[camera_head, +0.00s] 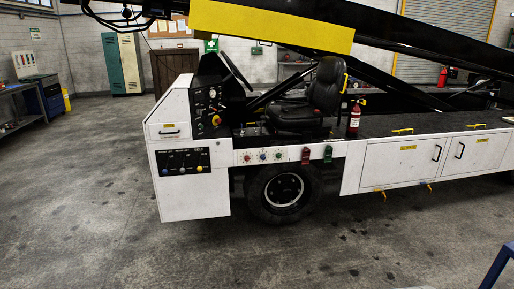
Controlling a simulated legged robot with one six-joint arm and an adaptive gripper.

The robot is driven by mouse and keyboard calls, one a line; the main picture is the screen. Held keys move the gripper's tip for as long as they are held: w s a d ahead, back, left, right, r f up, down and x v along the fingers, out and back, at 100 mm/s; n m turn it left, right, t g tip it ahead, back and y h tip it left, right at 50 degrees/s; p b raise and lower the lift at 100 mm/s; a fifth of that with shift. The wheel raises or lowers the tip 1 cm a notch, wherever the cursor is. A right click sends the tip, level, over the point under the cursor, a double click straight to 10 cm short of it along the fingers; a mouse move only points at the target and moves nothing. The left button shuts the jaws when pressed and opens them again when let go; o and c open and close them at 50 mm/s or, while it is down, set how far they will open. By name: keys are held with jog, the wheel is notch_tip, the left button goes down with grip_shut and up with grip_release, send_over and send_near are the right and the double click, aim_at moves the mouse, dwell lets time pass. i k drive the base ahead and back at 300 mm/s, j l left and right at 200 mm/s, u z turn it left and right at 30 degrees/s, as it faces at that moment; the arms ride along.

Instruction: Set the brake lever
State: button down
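The white belt loader (195,197) stands side-on across the middle of the camera_head view. Its driver's place has a black seat (300,112) and a dark control panel (211,104) with a yellow and red knob. A dark steering wheel (236,70) tilts behind the panel. No part is clearly recognisable as the brake lever. A small red fitting (306,156) and a green fitting (328,154) sit on the side strip below the seat. A yellow handle (345,83) shows beside the seat back. My gripper is not recognisable in this view.
The floor (100,220) in front of the loader is clear. A black boom with a yellow panel (270,25) slopes overhead. A red extinguisher (354,118) stands on the deck. A blue frame (497,265) juts in at lower right. A workbench (20,92) stands far left.

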aim_at(289, 134)
jog(key=i, duration=1.45)
jog(key=i+z, duration=0.1)
jog(key=i, duration=0.4)
jog(key=i+j+z, duration=0.15)
jog(key=i, duration=0.35)
jog(key=i+j+z, duration=0.1)
jog(key=i, duration=0.4)
jog(key=i+j+z, duration=0.5)
jog(key=i, duration=0.25)
jog(key=l, duration=0.1)
